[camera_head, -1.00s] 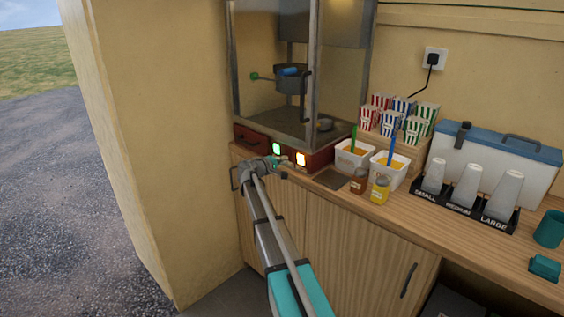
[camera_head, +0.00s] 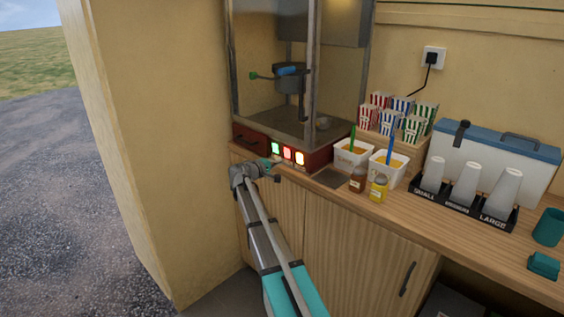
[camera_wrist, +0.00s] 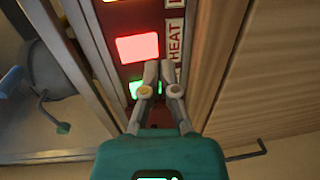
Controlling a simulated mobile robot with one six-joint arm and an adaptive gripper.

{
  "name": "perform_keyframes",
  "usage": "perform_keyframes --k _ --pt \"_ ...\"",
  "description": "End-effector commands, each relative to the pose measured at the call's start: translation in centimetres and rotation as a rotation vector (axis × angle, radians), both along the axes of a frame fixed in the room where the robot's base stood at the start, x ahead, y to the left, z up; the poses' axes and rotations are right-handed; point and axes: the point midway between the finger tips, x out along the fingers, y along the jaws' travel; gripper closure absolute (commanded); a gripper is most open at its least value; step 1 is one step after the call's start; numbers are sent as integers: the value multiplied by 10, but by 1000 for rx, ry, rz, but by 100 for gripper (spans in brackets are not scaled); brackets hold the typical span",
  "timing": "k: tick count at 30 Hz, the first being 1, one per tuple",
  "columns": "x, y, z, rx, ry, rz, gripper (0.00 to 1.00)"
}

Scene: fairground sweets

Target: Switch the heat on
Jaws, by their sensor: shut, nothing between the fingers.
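The popcorn machine's red base (camera_head: 318,157) carries a row of lit switches. The red heat switch (camera_head: 287,153) glows between a green switch (camera_head: 275,149) and a yellow-white switch (camera_head: 299,158). In the wrist view the red switch (camera_wrist: 138,47) is brightly lit beside a white label reading HEAT (camera_wrist: 175,40). The green switch (camera_wrist: 136,88) is partly hidden behind my fingers. My gripper (camera_wrist: 159,68) is shut and empty, its tips just below the red switch in that picture. In the head view my gripper (camera_head: 274,171) is in front of the panel, seemingly apart from it.
A kettle (camera_head: 290,80) hangs inside the glass cabinet. A wall (camera_head: 160,140) is on the left.

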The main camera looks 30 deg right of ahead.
Motion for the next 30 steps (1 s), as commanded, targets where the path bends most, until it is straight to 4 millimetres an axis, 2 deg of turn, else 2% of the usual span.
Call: perform_keyframes --k 15,21,30 --pt "-28 80 -11 0 1 1 100" --pt "-34 97 -13 0 0 0 100" --pt "-36 102 -13 0 0 -2 100"
